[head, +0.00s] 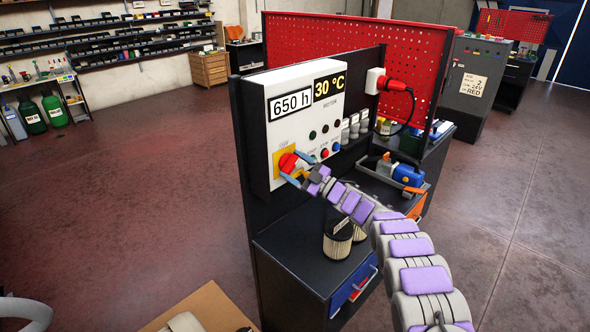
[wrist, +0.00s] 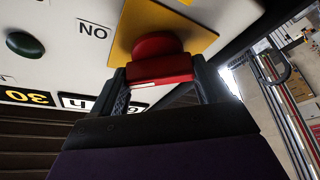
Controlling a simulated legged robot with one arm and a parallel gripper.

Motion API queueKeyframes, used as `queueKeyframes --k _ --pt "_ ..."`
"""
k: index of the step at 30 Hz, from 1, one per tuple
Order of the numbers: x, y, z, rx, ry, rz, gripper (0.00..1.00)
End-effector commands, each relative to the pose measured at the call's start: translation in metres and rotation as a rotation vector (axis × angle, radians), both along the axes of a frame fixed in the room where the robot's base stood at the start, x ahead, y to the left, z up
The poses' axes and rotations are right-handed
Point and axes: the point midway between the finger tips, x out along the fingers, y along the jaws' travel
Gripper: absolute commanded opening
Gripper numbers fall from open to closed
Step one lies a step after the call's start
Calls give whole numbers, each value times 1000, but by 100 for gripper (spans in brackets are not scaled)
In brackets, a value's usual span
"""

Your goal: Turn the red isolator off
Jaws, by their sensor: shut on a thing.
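The red isolator (head: 287,162) is a red rotary knob on a yellow plate (head: 279,172), low on the left of the white control panel (head: 262,130). In the wrist view the red isolator (wrist: 158,62) sits between my two dark fingers, with the yellow plate (wrist: 190,22) behind it and the word "ON" printed beside it. My gripper (head: 295,166) is shut on the knob, one finger on each side; it also shows in the wrist view (wrist: 160,80). The knob's exact angle is hard to tell because the fingers cover part of it.
The panel carries "650 h" and "30 °C" displays (head: 329,87) and small buttons (head: 324,153). A red plug (head: 393,84) with a black cable is at its right. Two filters (head: 337,238) stand on the dark bench below my arm. Open floor (head: 130,190) lies to the left.

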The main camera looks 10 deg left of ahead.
Motion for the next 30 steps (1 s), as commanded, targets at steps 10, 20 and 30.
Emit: queueKeyframes --k 10,20,30 --pt "1 -2 2 -202 -264 -6 46" --pt "2 -2 2 -389 -497 -8 46" --pt "2 -1 0 -519 -660 -5 46"
